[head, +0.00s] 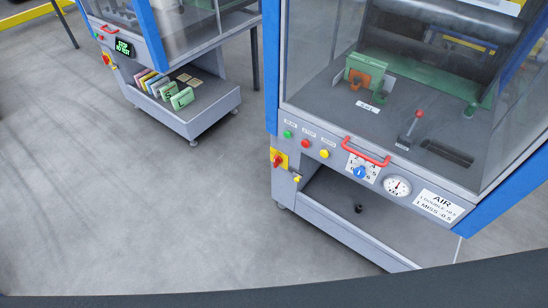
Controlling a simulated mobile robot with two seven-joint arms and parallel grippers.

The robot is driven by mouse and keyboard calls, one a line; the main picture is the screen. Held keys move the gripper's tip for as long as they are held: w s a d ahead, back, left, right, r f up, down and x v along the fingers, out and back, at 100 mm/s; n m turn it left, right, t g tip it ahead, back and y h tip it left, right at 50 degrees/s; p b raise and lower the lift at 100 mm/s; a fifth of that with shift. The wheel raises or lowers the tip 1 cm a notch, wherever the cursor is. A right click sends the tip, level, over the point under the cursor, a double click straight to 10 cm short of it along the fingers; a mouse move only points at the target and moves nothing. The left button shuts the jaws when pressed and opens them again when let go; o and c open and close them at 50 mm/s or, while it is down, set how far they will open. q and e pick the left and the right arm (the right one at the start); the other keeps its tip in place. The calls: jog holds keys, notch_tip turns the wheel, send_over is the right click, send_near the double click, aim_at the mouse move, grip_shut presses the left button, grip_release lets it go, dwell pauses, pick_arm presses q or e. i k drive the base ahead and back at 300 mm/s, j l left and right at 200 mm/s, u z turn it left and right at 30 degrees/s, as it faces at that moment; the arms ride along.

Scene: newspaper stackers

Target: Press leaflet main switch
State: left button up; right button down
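Two stacker machines with blue posts and clear guards are in the head view. The near machine on the right has a red rotary main switch on a yellow plate (279,160) at the left end of its front. The farther machine at upper left has a similar red and yellow switch (109,61) on its front left edge, small in the picture. I cannot read which machine is the leaflet one. Neither of my grippers is in view, and nothing touches either switch.
The near panel has green (287,133), red (305,143) and yellow (324,154) buttons, a red handle (366,152), a blue knob (360,173) and a gauge (397,186). The far machine's tray (208,117) holds coloured packets. Grey floor (120,210) is clear at left.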

aim_at(277, 160)
jog(key=i+j+z, duration=0.1)
jog(key=i+j, duration=0.4)
jog(key=j, duration=0.25)
jog(key=i+j+z, duration=0.15)
jog(key=j, duration=0.25)
jog(key=i, duration=0.1)
